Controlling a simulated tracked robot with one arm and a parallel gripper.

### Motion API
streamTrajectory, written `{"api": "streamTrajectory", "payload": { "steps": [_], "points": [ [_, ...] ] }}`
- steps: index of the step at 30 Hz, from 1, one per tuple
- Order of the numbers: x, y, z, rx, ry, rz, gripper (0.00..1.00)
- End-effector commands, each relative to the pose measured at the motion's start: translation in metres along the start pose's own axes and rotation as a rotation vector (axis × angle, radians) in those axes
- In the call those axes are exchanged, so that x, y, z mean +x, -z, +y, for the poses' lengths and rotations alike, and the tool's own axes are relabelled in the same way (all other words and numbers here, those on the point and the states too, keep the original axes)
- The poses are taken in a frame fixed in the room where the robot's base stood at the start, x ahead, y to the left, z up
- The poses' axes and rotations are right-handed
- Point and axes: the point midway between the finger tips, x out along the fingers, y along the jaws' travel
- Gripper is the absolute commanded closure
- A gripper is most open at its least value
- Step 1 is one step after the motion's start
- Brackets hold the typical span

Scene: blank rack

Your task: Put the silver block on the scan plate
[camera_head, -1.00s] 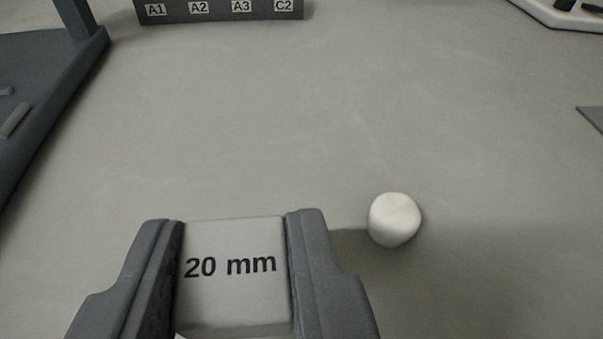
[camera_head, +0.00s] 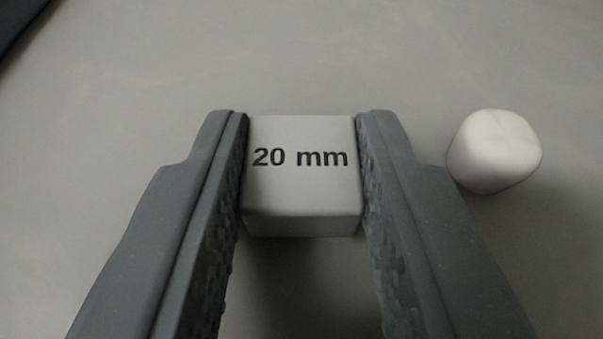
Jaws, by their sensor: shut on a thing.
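The silver block (camera_head: 302,190) is a light grey cube marked "20 mm" on its upper face. It sits between the two dark grey fingers of my gripper (camera_head: 302,165), near their tips. The gripper is shut on it, with a finger against its left and right sides. I cannot tell whether the block touches the surface below or is just above it. The scan plate cannot be made out in this view.
A small white rounded, marshmallow-like piece (camera_head: 494,152) stands on the grey surface (camera_head: 330,55), close to the right finger. A dark edge (camera_head: 18,25) shows at the top left corner. The surface ahead of the block is clear.

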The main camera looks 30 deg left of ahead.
Motion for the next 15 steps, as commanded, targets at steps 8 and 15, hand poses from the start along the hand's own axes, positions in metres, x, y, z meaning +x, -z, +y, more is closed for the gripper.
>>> {"api": "streamTrajectory", "payload": {
  "steps": [8, 15],
  "points": [
    [0.0001, -0.0007, 0.0002, 0.0, 0.0, -0.001, 0.51],
    [-0.0048, 0.0018, 0.0007, 0.001, -0.001, 0.0, 0.51]
  ]
}}
